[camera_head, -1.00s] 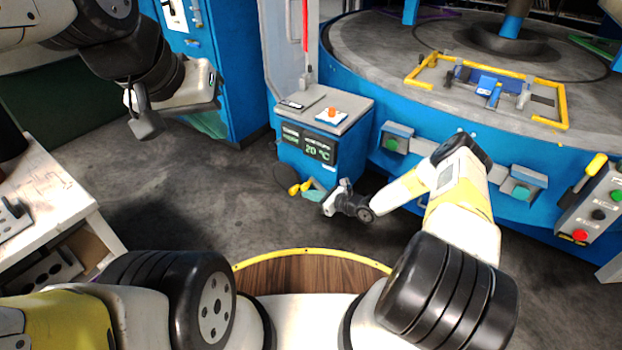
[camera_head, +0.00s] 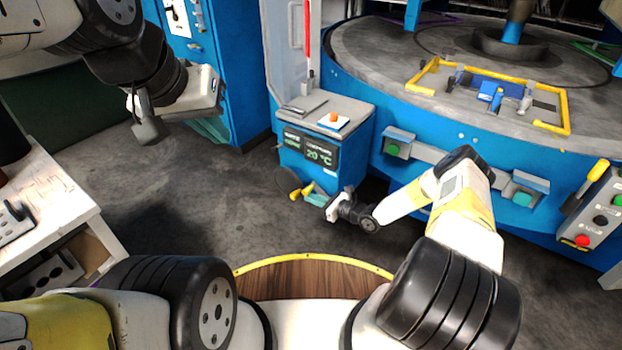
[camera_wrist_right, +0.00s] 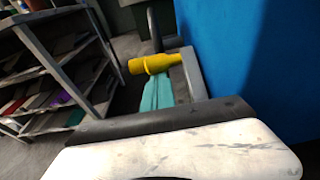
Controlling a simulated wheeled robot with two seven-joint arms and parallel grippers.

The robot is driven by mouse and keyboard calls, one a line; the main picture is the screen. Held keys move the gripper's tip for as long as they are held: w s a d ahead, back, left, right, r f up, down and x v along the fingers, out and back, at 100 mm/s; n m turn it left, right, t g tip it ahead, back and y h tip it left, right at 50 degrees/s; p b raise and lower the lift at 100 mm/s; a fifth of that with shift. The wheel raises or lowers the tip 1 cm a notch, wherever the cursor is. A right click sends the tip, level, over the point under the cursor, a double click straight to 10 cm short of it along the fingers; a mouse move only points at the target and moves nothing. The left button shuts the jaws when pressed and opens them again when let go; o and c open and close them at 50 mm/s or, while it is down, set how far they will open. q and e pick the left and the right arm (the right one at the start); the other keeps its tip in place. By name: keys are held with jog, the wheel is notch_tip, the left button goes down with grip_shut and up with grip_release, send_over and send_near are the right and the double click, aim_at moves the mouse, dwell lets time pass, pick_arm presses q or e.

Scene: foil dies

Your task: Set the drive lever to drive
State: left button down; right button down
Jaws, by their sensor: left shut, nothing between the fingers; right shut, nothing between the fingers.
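A lever with a yellow handle (camera_head: 302,191) sticks out at the lower left of the blue console (camera_head: 345,165); I take it as the drive lever. The right wrist view shows its yellow handle (camera_wrist_right: 152,64) close up, lying nearly level. My right gripper (camera_head: 314,194) is shut and empty, with its teal fingertips (camera_wrist_right: 158,93) right at the handle. Whether they touch it I cannot tell. The lever's base is partly hidden. My left gripper (camera_head: 212,130) is shut and empty, raised at the upper left, far from the lever.
A large round blue machine (camera_head: 450,150) stands at the right. A control box (camera_head: 595,215) with buttons and another yellow handle is at the far right. A white table (camera_head: 45,190) is at the left. Grey floor between is clear.

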aim_at(309, 192)
jog(key=shift+d+r, duration=0.1)
jog(key=shift+r, duration=0.35)
jog(key=shift+s+d+r+t+y, duration=0.7)
jog(key=shift+s+d+r+y, duration=0.2)
jog(key=shift+d, duration=0.15)
jog(key=shift+f, duration=0.15)
dwell(1.0)
